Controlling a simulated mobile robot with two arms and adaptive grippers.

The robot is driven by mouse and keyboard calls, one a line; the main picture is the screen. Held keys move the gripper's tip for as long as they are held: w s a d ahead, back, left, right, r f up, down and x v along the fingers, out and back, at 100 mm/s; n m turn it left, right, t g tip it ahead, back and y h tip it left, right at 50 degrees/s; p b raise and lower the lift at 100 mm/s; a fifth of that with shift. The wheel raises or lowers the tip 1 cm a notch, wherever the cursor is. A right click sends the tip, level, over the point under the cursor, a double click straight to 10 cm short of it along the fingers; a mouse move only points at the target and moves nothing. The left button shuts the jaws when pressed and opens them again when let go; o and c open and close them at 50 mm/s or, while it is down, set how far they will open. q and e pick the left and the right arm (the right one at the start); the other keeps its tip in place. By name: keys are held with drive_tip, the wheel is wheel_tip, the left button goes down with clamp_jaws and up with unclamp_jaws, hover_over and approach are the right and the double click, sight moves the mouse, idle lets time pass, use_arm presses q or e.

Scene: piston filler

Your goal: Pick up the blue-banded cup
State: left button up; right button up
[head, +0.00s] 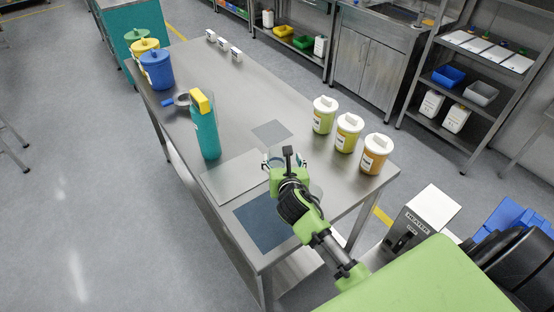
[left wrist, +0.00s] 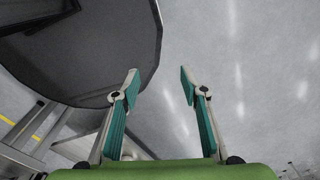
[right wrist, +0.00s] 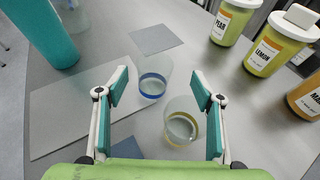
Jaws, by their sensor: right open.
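The blue-banded cup (right wrist: 152,87) is clear and stands upright on the steel table, ahead of and between the open fingers of my right gripper (right wrist: 160,84). A clear yellow-banded cup (right wrist: 182,128) stands nearer the wrist, towards the right finger. Nothing is held in the right gripper. In the head view my right gripper (head: 283,166) is low over the table and mostly hides the cups; whether a finger touches one I cannot tell. My left gripper (left wrist: 159,80) is open and empty above the floor, beside a dark rounded surface.
Three labelled jars (head: 349,132) stand right of the cups. A teal cylinder (head: 206,135) with a yellow top stands left. A pale mat (head: 234,177), a blue mat (head: 264,222) and a small grey mat (head: 271,131) lie flat. Coloured tubs (head: 156,72) stand at the far left.

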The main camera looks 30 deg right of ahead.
sight(278, 152)
drive_tip(key=shift+w+d+f, duration=0.2)
drive_tip(key=shift+w, duration=0.7)
drive_tip(key=shift+a+p+x, duration=0.15)
drive_tip(key=shift+p+x, duration=0.05)
drive_tip(key=shift+x, duration=0.9)
drive_tip(key=shift+a+p+x, duration=0.1)
drive_tip(key=shift+p+x, duration=0.05)
drive_tip(key=shift+x, duration=1)
use_arm(q)
drive_tip(key=shift+w+d+r, duration=0.2)
drive_tip(key=shift+w, duration=0.3)
drive_tip(key=shift+w+d+r, duration=0.2)
drive_tip(key=shift+w, duration=0.25)
use_arm(e)
drive_tip(key=shift+w, duration=0.1)
drive_tip(key=c, duration=1.2)
